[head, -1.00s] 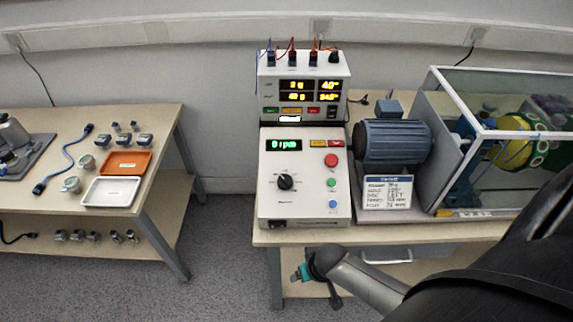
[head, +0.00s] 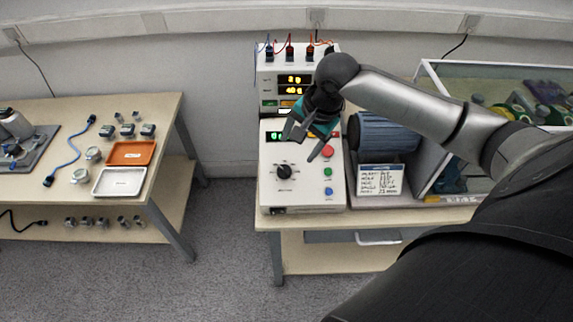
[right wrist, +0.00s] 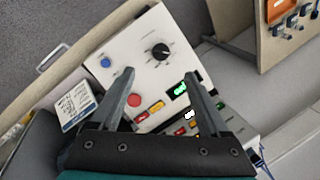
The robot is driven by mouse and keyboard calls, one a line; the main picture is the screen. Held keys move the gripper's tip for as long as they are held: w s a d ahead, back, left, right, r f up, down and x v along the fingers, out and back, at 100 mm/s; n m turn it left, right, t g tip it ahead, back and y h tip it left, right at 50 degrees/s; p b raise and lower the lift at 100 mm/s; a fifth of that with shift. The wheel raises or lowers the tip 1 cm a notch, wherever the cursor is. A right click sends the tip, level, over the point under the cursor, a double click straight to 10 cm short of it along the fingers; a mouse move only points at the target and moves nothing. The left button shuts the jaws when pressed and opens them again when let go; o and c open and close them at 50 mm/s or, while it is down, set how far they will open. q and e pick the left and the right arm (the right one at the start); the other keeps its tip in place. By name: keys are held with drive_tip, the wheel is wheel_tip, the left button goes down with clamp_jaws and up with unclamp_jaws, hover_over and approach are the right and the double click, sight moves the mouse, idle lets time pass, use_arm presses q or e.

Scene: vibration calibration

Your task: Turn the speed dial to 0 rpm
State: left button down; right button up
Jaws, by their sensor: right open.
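The black speed dial (head: 284,171) is on the sloped white face of the control box (head: 269,199). It also shows in the right wrist view (right wrist: 160,50), beyond my fingertips. The green display (head: 274,135) is partly hidden by my right gripper; it read 0 rpm in the earlier head view. My right gripper (head: 305,143) is open and empty above the upper part of the panel, apart from the dial. In the right wrist view its two fingers (right wrist: 158,76) stand apart. My left gripper is not in view.
A red button (head: 326,152), a green button (head: 328,171) and a blue button (head: 329,190) line the panel's right side. A motor (head: 384,133) and a label card (head: 380,180) stand to the right. A second table (head: 165,125) with trays is at left.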

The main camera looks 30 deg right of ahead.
drive_tip(key=m+b, duration=0.1)
drive_tip(key=b, duration=0.2)
approach(285, 169)
drive_tip(key=x, duration=0.9)
drive_tip(key=shift+d, duration=0.1)
clamp_jaws()
idle(0.4)
